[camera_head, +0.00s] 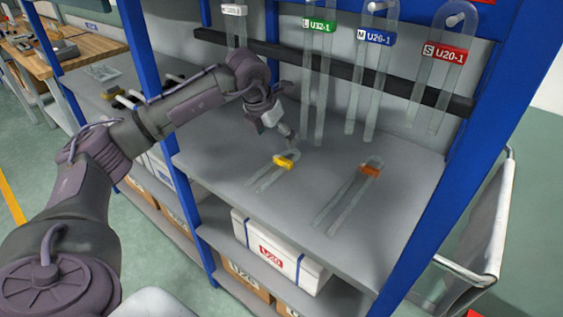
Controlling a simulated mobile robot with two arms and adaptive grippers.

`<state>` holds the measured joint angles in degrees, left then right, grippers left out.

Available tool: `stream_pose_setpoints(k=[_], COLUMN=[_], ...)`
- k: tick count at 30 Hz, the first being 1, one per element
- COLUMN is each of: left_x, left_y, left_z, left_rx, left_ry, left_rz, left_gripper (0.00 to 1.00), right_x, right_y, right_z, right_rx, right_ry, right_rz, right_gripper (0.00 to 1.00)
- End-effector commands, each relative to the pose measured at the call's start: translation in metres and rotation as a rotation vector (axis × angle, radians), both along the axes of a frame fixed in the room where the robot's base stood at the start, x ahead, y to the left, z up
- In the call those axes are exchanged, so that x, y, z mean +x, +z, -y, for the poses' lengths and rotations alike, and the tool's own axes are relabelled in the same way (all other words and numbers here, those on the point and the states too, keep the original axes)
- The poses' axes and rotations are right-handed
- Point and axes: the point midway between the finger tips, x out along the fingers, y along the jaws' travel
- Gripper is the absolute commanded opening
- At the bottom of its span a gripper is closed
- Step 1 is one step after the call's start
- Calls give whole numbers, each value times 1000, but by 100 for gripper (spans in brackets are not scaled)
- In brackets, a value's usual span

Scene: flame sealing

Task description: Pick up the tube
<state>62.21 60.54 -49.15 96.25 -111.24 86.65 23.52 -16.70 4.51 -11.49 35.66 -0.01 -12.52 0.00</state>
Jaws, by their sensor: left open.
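Two clear tubes lie on the grey shelf. One is a U-shaped tube with a yellow band (268,177). The other, with an orange band (343,200), lies to its right. My left gripper (291,138) is open, just above and behind the curved end of the yellow-banded tube. I cannot tell whether it touches the tube. More U-shaped tubes hang on the back panel, with a green label (320,26), a blue label (378,38), a red label (446,53) and a white label (233,10). My right gripper is not in view.
The grey shelf (400,165) stands between blue posts (462,170). White and brown boxes (290,262) sit on the shelf below. A wheeled cart's metal frame (480,230) stands at the right. A wooden bench (75,48) is at the far left. The shelf between the tubes is clear.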

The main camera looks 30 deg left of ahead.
Motion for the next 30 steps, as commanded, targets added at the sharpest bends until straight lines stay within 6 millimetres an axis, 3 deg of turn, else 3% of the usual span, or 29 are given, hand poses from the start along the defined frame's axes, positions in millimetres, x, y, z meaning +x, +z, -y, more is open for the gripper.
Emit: stream_pose_setpoints(k=[3, 6, 14, 18, 24, 30], left_x=[9, 15, 23, 29, 38, 39], left_y=[-23, -37, -55, -74, -96, -98], left_z=[1, 2, 0, -4, -4, -5], left_rx=[-1, -2, -1, -2, -2, -1], left_ry=[0, -1, 0, 1, -1, 0], left_rz=[-4, -3, -1, -3, 0, 1], left_gripper=[92, 92, 92, 92, 92, 92], right_x=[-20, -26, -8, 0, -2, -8], right_y=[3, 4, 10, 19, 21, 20], right_z=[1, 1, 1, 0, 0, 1], right_rx=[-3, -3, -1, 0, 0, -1], right_ry=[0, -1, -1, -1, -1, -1], right_rz=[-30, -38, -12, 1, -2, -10], right_gripper=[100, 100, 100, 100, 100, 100])
